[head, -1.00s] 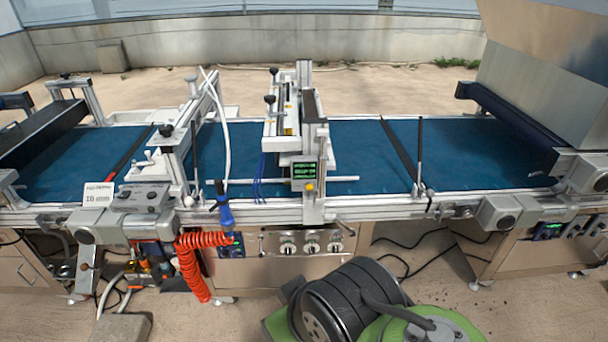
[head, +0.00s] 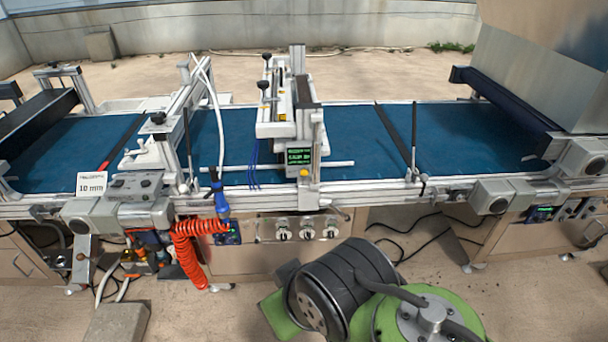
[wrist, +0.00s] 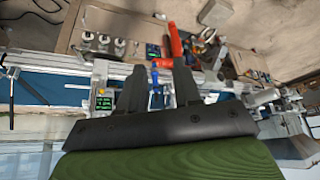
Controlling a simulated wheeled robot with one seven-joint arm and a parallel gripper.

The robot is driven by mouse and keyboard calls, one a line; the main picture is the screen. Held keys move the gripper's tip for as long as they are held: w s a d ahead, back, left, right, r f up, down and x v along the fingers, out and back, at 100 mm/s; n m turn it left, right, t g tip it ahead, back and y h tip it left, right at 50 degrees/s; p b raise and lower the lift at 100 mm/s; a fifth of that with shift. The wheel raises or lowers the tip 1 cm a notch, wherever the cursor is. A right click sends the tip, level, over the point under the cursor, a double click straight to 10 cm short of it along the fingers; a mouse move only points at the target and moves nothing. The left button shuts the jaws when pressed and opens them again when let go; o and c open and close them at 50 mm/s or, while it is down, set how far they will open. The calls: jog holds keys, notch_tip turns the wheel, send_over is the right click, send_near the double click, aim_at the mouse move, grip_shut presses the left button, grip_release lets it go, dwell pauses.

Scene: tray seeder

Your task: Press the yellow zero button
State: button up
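The yellow button (head: 304,173) is a small round knob just below the green-lit digital display (head: 299,157), on the post at the front of the seeder's central unit. My gripper (wrist: 159,66) shows only in the wrist view. Its two dark fingers are apart with nothing held between them, and it is clear of the button. In the head view the gripper itself is out of sight.
The blue conveyor belt (head: 355,140) runs across behind the button. A blue air nozzle (head: 219,197) with a coiled orange hose (head: 186,262) hangs to its left. A panel with several knobs (head: 306,229) sits below. A white rod (head: 335,164) sticks out right of the display.

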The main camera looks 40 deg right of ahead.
grip_shut()
dwell(1.4)
